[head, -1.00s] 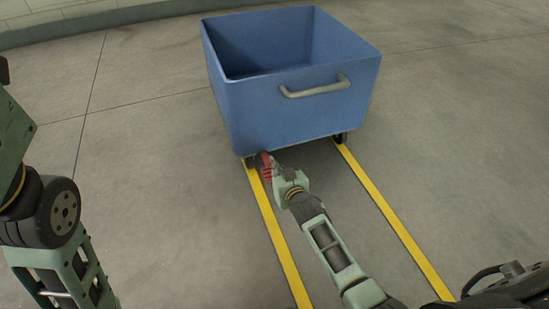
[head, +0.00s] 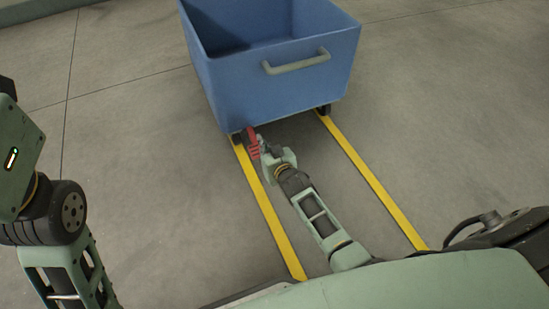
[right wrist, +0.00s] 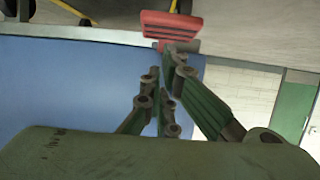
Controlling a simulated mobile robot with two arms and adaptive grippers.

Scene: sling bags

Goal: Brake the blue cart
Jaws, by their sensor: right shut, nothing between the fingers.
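The blue cart (head: 272,82) stands at the top middle of the head view, with a grey handle (head: 296,62) on its near wall. A red brake pedal (head: 252,147) sits low at the cart's near left corner; it also shows in the right wrist view (right wrist: 171,24). My right gripper (head: 262,147) is shut and empty, right beside the pedal. In the right wrist view its fingertips (right wrist: 173,48) lie at the pedal's edge; I cannot tell whether they touch. Only links of my left arm show, not its gripper.
Two yellow floor lines (head: 268,210) run from under the cart toward me, the other on the right (head: 375,180). The concrete floor around the cart is clear. A low pale wall edge (head: 40,10) shows at the far left.

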